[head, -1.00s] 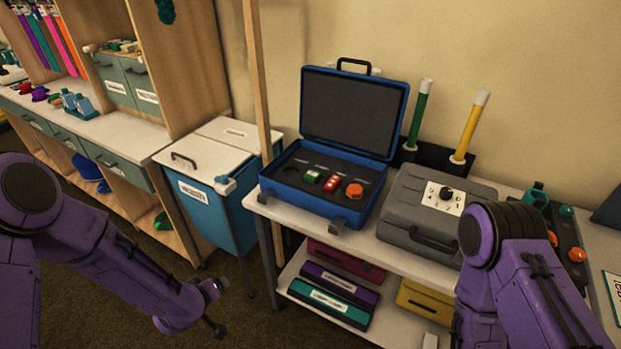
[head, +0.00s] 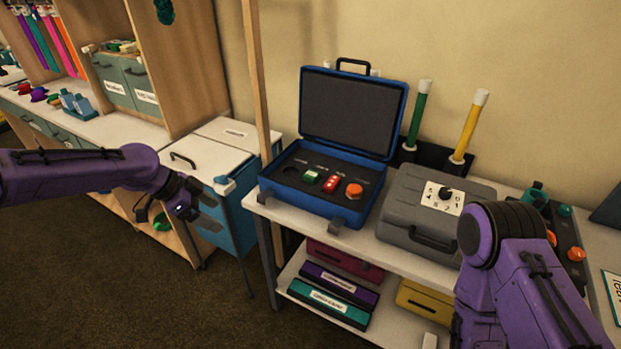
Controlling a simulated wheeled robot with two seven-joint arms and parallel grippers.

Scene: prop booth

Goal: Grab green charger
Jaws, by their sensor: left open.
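The green charger (head: 311,176) is a small green block with a pale top. It sits in the dark insert of the open blue case (head: 307,208), left of a red piece (head: 331,184) and an orange round piece (head: 354,190). My left gripper (head: 212,209) is open and empty, in front of the blue bin and left of the case, well apart from the charger. My right arm (head: 505,260) shows at the lower right, and its gripper is out of view.
The case stands on a white table (head: 385,245) beside a grey case with a dial (head: 432,212). A blue bin (head: 237,229) with a white lid stands left of the table. Green and yellow rods (head: 468,127) stand behind. The lower shelf holds several boxes.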

